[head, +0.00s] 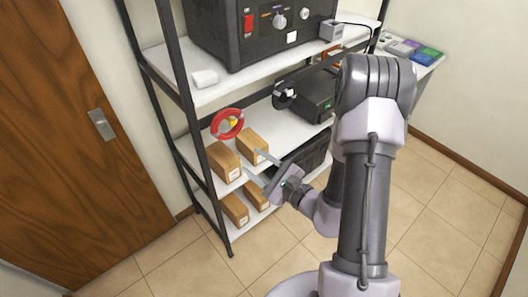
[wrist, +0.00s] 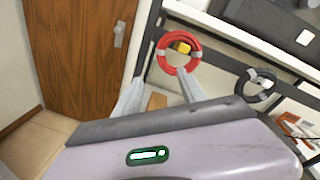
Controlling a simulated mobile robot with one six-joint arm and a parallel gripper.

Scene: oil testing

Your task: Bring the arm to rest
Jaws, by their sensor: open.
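My gripper (head: 257,168) is open, in front of the shelf rack at the level of its lower shelves. In the wrist view my gripper (wrist: 158,92) shows two pale fingers spread apart with nothing held between them. A red coil (head: 227,124) with a yellow part hangs on the rack, beyond the fingers; the red coil (wrist: 178,53) also shows in the wrist view just past the fingertips. I cannot tell how far apart they are.
The rack (head: 217,210) holds several cardboard boxes (head: 225,160), a black device (head: 306,95) and a large black machine (head: 255,30) on top. A black coil (wrist: 259,85) hangs right of the red one. A wooden door (head: 70,130) stands left. Tiled floor (head: 450,230) is clear at right.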

